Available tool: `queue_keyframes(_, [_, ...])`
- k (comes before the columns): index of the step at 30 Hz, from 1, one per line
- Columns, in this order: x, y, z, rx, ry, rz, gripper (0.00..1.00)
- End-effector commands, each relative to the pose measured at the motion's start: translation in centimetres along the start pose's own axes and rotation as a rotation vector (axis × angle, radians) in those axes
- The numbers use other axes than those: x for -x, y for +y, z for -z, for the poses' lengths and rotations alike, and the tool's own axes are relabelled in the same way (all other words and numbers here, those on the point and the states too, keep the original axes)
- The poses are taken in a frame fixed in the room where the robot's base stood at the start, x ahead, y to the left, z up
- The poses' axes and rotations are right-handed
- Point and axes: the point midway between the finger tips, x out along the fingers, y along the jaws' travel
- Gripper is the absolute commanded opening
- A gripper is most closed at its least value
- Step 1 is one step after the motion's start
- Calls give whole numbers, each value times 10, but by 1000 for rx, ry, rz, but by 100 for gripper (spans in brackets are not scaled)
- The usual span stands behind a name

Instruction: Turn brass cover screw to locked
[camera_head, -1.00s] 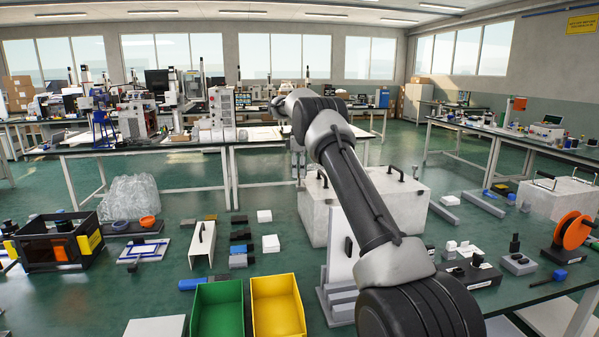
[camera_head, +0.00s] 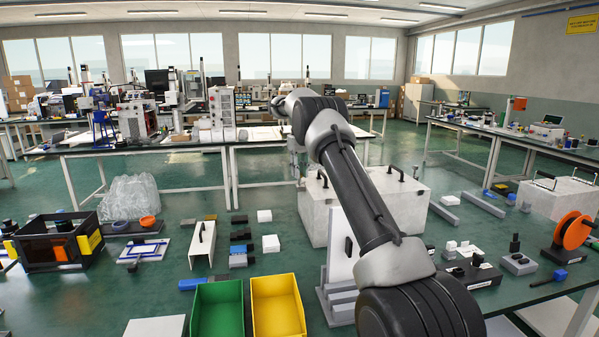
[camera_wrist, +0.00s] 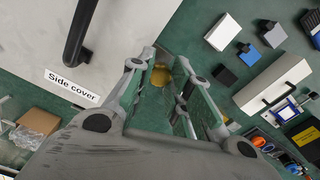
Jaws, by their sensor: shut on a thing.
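In the wrist view my gripper (camera_wrist: 164,68) has its fingers closed around a brass-coloured piece, the brass cover screw (camera_wrist: 160,76). The fingers cover part of it, and its turn position cannot be read. A pale panel (camera_wrist: 120,25) labelled "Side cover" (camera_wrist: 72,86) lies at upper left beside the left finger, with a black bar handle (camera_wrist: 80,32).
In the head view a large pale box (camera_head: 400,205) with black handles stands behind my arm. Green (camera_head: 218,310) and yellow (camera_head: 277,305) bins stand left of it. A table with an orange spool (camera_head: 572,229) is at right.

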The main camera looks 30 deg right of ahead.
Motion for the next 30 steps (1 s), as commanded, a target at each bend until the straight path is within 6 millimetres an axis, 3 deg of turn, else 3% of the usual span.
queue_keyframes(15, [0,0,-1,-449,-4,-1,0])
queue_keyframes(30, [-1,0,-1,-646,-5,-1,0])
